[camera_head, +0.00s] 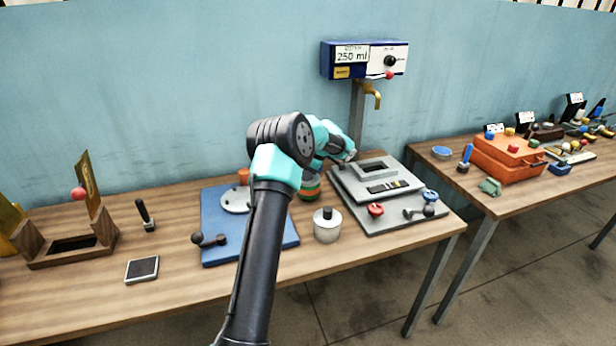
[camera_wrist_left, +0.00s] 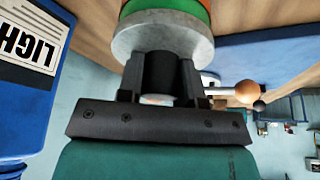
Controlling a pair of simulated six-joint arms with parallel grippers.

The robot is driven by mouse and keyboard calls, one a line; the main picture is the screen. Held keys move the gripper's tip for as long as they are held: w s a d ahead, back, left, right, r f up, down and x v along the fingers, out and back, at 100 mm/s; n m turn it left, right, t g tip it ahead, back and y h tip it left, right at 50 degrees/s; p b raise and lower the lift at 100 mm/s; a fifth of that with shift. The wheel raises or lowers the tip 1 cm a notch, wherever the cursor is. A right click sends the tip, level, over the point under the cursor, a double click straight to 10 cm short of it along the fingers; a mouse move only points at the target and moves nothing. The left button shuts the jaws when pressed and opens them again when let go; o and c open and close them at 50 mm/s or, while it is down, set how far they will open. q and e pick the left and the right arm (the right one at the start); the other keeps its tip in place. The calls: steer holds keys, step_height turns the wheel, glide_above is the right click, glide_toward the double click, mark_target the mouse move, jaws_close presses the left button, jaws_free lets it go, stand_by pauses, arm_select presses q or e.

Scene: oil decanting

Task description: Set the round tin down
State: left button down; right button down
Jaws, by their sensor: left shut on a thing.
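A round tin with green and orange-red bands (camera_head: 310,187) shows in the head view below my left wrist, between the blue board and the grey plate. In the left wrist view, the tin's grey lid (camera_wrist_left: 150,32) and bands are close up. My left gripper (camera_wrist_left: 162,75) is shut on the black knob of that lid. In the head view the fingers are mostly hidden by my arm. I cannot tell whether the tin's base touches the table. My right gripper is not in view.
A white pot with a black knob (camera_head: 327,228) stands just in front. The blue board (camera_head: 270,240) lies left; the grey plate with red and blue knobs (camera_head: 385,218) lies right. A dispenser (camera_head: 364,60) with a brass tap rises behind. Bare wood (camera_head: 180,290) lies front left.

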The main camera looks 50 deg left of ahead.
arm_select(q)
steer(key=shift+f, duration=0.5)
steer(key=shift+f, duration=0.15)
steer(key=c, duration=0.8)
jaws_free()
steer(key=v, duration=1.2)
steer(key=shift+a, duration=0.1)
